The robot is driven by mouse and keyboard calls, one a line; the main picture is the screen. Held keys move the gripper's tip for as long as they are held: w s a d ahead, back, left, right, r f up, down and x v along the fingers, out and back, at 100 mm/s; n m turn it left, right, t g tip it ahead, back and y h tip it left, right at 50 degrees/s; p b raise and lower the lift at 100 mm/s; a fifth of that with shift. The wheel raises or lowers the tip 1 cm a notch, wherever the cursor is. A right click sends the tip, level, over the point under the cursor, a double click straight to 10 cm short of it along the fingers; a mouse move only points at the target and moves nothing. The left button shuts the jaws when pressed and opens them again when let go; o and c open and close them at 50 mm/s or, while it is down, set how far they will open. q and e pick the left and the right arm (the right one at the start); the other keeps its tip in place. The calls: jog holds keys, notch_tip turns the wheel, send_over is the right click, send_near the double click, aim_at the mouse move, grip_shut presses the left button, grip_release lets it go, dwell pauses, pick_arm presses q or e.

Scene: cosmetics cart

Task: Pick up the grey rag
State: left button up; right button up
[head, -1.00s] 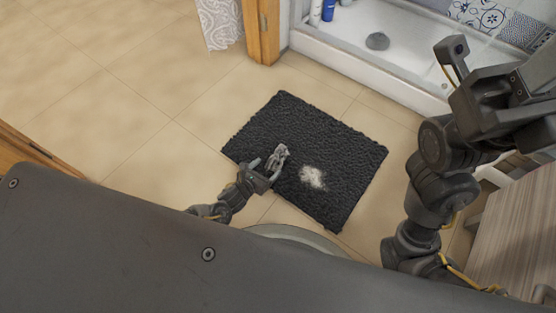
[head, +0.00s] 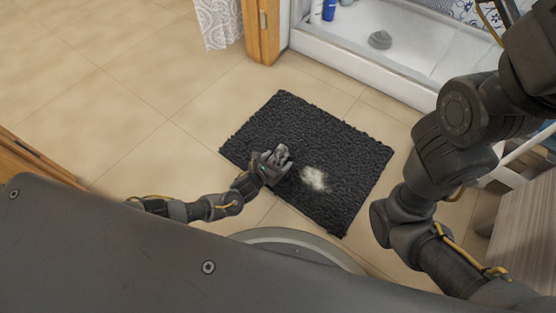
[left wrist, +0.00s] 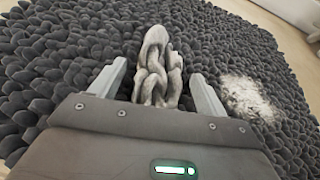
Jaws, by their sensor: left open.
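The grey rag (head: 282,151) lies crumpled in a small bunch on the dark shaggy mat (head: 335,140). My left gripper (head: 274,160) is right at the rag, over the mat's near left part. In the left wrist view the rag (left wrist: 155,50) stands up in folds between the two spread fingers of the left gripper (left wrist: 158,80), with a gap on each side. The gripper's body hides the rag's near lower part. My right arm shows at the right of the head view, but its gripper is out of the picture.
A pale powdery patch (head: 314,178) lies on the mat beside the rag; it also shows in the left wrist view (left wrist: 247,97). A white shower tray (head: 400,62) with bottles is behind. A wooden cabinet (head: 520,235) stands at right. The tiled floor at left is clear.

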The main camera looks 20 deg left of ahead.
pick_arm(q)
jog(key=c, duration=1)
jog(key=shift+r, duration=0.1)
